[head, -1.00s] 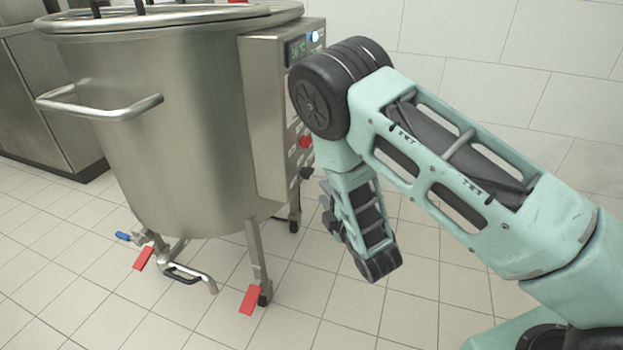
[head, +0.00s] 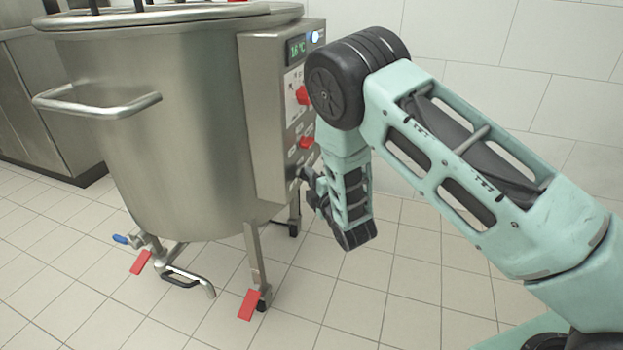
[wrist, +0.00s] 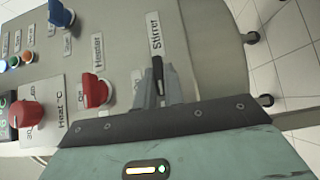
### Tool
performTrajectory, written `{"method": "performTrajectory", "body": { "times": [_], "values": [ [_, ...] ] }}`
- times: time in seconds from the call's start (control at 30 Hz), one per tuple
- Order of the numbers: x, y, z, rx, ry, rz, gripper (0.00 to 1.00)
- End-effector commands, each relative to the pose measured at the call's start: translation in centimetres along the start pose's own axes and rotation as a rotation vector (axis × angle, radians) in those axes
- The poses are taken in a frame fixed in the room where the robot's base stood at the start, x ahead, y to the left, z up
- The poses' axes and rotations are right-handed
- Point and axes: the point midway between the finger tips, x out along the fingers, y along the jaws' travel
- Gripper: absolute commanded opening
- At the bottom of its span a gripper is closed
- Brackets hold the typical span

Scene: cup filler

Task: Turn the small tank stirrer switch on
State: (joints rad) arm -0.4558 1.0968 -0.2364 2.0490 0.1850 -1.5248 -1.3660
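The tank (head: 170,130) is a steel vessel with a control box on its right side. In the wrist view, the label "Stirrer" (wrist: 156,32) is on the panel. Just below it, a narrow black switch part (wrist: 158,70) shows at my fingertips. My gripper (wrist: 160,84) has its fingers close together around or right beside that part. I cannot tell whether they touch it. In the head view, my gripper (head: 306,186) is at the lower end of the control box, and the switch is mostly hidden.
A red heater knob (wrist: 95,91) sits beside my gripper, with another red heat knob (wrist: 25,115) and a blue knob (wrist: 61,13) further left. The digital display (head: 297,49) is at the box's top. A steel handle (head: 98,108) juts from the tank. Floor at right is clear.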

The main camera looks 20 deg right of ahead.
Motion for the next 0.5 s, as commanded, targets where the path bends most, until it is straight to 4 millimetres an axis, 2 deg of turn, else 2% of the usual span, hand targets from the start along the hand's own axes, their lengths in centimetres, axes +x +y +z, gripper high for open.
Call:
{"method": "performTrajectory", "body": {
  "times": [0.5],
  "values": [
    [-0.04, 0.52, 0.02, 0.06, -0.001, -0.06, 0.0]
  ]
}}
